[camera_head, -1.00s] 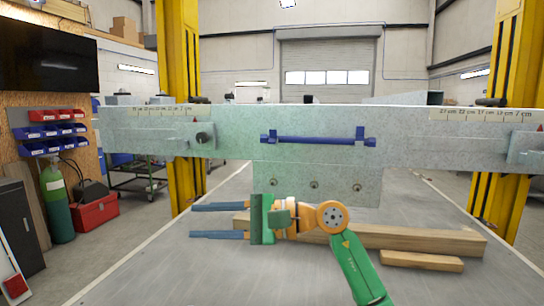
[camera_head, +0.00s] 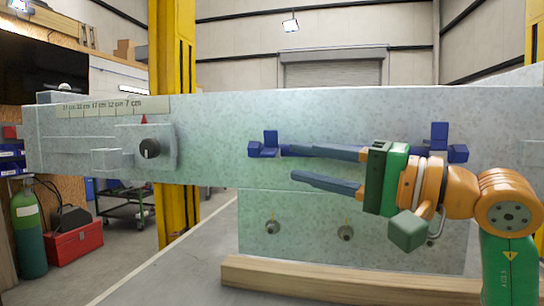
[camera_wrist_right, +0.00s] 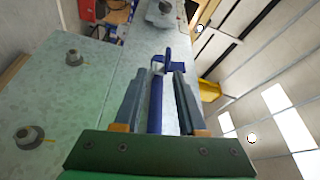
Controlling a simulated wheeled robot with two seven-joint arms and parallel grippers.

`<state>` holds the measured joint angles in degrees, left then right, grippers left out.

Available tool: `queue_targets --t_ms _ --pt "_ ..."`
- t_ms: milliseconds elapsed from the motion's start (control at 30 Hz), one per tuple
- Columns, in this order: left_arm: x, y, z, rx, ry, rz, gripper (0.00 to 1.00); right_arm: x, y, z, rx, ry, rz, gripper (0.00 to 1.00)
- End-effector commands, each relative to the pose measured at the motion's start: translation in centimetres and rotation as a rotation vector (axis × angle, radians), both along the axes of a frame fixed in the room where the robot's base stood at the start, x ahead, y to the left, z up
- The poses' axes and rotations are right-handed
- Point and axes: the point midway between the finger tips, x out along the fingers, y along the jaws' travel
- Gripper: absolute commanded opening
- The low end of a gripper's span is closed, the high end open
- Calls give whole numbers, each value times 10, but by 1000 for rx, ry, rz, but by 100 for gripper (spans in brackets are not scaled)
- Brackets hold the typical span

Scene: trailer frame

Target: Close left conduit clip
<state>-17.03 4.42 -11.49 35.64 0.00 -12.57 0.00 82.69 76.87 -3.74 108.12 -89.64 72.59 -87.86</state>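The left conduit clip (camera_head: 262,149) is blue and sits on the pale speckled beam, with a flap standing up. It also shows ahead of the fingertips in the right wrist view (camera_wrist_right: 166,60). The right clip (camera_head: 457,153) also has an upright flap. The blue conduit (camera_wrist_right: 155,112) runs toward the left clip, between my right fingers in the wrist view; in the head view it is mostly hidden behind the gripper. My right gripper (camera_head: 289,164) is open, its fingers pointing left, with the upper fingertip close to the left clip. Contact cannot be told. My left gripper is out of view.
The beam (camera_head: 215,135) spans the view, with a plate below carrying bolts (camera_head: 272,227). A wooden beam (camera_head: 300,277) lies below. A yellow post (camera_head: 178,215) stands behind. The beam face between knob and clip is clear.

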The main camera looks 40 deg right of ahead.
Motion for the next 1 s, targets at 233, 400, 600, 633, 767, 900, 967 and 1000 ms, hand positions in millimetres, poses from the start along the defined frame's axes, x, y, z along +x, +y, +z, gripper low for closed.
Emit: queue_targets --t_ms 233,400,600,633,767,900,967,1000 --pt "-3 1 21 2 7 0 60 45 17 8 0 3 7 40" --pt "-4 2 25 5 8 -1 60 62 22 8 0 1 4 40" --pt "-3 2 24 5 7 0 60 64 22 6 0 0 2 40" --pt "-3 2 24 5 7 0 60 64 22 6 0 0 2 40" --pt "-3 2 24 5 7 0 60 64 22 6 0 1 3 5" --pt "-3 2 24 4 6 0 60 64 22 6 0 1 3 0" --pt "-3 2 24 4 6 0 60 64 22 7 0 1 3 0" --pt "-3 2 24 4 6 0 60 64 22 7 0 1 3 0"
